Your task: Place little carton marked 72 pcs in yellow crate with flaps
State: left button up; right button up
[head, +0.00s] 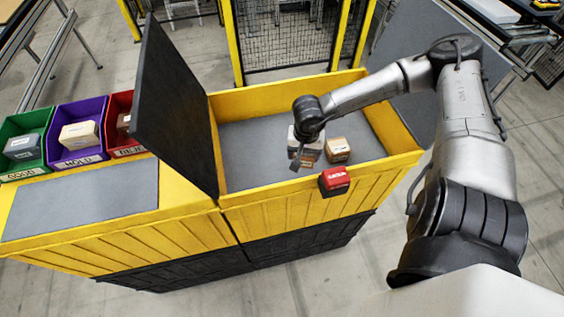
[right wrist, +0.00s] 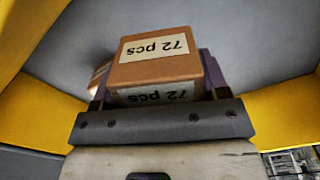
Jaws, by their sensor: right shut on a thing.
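The little brown carton marked 72 pcs (right wrist: 160,72) fills the middle of the right wrist view, its white labels upside down there. My right gripper (right wrist: 158,97) is shut on it, a dark finger at each side. In the head view my right gripper (head: 307,157) reaches down inside the yellow crate with flaps (head: 300,200), over its grey floor. There the held carton is mostly hidden by the gripper, and I cannot tell whether it touches the floor. A black flap (head: 172,105) stands up at the crate's left. My left gripper is not in view.
A tan box (head: 338,150) lies in the crate just right of my right gripper. Green (head: 45,130), purple (head: 80,115) and red (head: 117,103) bins stand at the left. The crate's right floor looks clear.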

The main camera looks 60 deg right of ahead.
send_over(280, 169)
notch_tip(280, 169, down, 4)
jog(key=shift+f, duration=2.15)
jog(key=shift+f, duration=0.1)
jog(key=o, duration=1)
jog(key=shift+p, duration=0.3)
notch_tip(280, 169, up, 12)
jog(key=shift+r+b, duration=0.1)
jog(key=shift+b, duration=0.35)
